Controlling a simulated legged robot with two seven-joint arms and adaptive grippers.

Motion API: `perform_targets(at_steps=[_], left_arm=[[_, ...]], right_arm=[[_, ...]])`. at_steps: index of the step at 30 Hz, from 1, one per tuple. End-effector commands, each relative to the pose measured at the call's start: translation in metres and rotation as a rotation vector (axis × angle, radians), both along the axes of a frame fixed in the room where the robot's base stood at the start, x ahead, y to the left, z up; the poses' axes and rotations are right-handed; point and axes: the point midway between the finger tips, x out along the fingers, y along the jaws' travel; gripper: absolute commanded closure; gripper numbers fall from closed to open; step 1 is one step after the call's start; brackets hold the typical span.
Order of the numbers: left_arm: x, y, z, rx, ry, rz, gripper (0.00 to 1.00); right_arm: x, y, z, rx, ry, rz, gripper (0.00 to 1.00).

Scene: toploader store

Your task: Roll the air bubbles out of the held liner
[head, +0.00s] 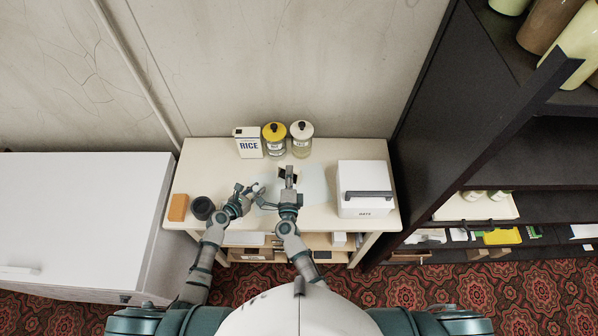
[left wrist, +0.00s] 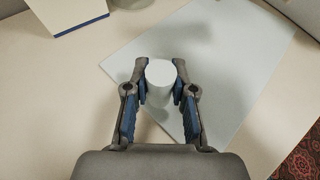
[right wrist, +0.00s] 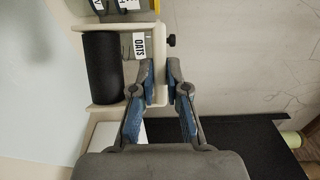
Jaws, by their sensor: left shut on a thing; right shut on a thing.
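The liner, a pale blue-grey sheet (left wrist: 225,65), lies on the cream table; its edge shows in the head view (head: 316,184). My left gripper (head: 243,194) is over the liner's left part, shut on a white cylinder (left wrist: 160,75) that stands between its fingertips. Whether the cylinder presses on the sheet I cannot tell. My right gripper (head: 289,184) is over the middle of the liner, shut on the light frame of a black roller (right wrist: 101,67). The roller is beside the sheet in the right wrist view; contact with it is unclear. Both arms hide part of the liner.
A rice box (head: 248,143), a yellow-lidded jar (head: 274,142) and a white-lidded jar (head: 301,145) stand at the back. A white box (head: 365,178) with a grey handle is right. An orange block (head: 178,207) and dark cup (head: 202,208) are left. Dark shelving (head: 470,150) borders the right.

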Motion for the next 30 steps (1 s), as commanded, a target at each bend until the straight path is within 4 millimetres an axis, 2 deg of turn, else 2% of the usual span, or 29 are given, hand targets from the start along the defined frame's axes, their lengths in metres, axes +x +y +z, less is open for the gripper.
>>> perform_targets(at_steps=[17, 23, 30], left_arm=[[-0.001, 0.0, -0.002, 0.001, 0.004, 0.0, 1.0], [-0.001, 0.0, -0.002, 0.002, 0.003, 0.0, 1.0], [-0.001, 0.0, -0.002, 0.001, 0.003, -0.001, 1.0]], right_arm=[[0.001, -0.001, -0.05, -0.003, -0.002, 0.001, 1.0], [0.001, -0.001, -0.073, -0.004, 0.001, 0.001, 1.0], [-0.005, 0.02, -0.073, 0.002, 0.0, 0.0, 1.0]])
